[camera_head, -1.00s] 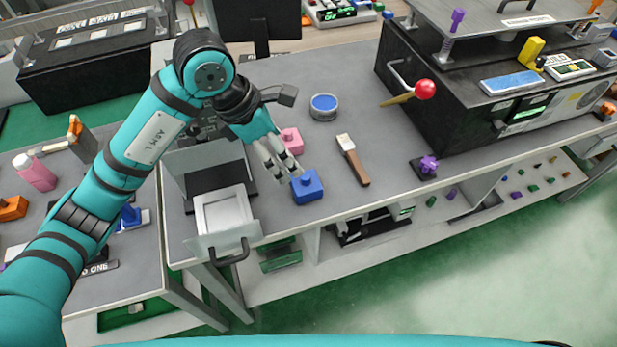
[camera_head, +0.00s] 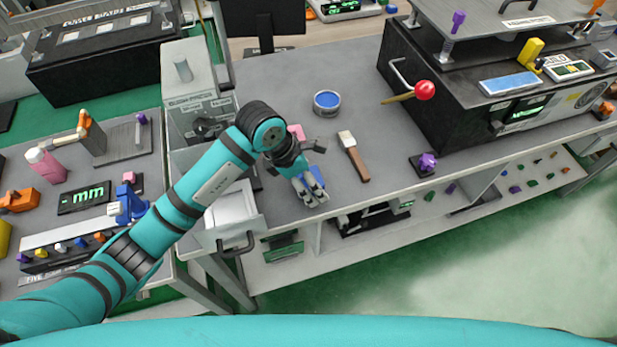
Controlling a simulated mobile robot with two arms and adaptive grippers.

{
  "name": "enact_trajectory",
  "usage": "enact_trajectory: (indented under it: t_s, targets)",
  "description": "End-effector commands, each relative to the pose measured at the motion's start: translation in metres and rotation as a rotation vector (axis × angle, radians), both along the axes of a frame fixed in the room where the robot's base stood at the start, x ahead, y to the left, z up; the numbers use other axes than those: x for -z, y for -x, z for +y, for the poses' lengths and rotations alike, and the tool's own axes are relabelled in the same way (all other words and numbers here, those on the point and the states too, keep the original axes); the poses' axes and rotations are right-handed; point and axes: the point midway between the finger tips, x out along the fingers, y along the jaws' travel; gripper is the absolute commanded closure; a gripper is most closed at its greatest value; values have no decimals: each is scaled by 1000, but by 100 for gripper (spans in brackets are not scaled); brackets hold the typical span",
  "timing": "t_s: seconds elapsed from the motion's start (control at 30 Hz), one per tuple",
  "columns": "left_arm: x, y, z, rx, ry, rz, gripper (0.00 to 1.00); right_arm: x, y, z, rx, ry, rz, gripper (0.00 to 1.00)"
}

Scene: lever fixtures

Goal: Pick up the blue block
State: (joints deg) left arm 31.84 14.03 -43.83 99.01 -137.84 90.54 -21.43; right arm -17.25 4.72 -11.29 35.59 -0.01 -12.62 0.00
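The blue block (camera_head: 314,176) sits on the grey bench near its front edge, and most of it is hidden behind my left gripper. My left gripper (camera_head: 313,195) points down over the block, with its fingers right at it. I cannot tell whether the fingers are closed on the block or only around it. The block does not look clearly raised off the bench. My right gripper is out of view.
A brush (camera_head: 354,157) lies just right of the block, and a round tin with blue contents (camera_head: 327,103) stands behind. A pink block (camera_head: 297,131) is partly hidden behind my arm. A black machine with a red-knobbed lever (camera_head: 425,90) stands right.

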Motion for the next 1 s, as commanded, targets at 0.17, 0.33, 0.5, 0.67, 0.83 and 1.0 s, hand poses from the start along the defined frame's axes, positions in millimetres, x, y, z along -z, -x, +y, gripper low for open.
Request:
enact_trajectory:
  t_s: [0.17, 0.33, 0.5, 0.67, 0.83, 1.0]
  targets:
    - [0, 0, 0, 1, 1, -2, 15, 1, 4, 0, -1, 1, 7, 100]
    - [0, 0, 0, 0, 0, -1, 36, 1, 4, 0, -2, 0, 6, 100]
    - [0, 0, 0, 0, 0, -1, 59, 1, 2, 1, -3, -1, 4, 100]
    - [0, 0, 0, 0, 1, -1, 79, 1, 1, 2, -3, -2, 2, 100]
    - [-1, -1, 0, 0, 1, -3, 86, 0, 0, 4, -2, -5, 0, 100]
    - [-6, -2, 0, -1, 2, -5, 86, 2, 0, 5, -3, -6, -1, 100]
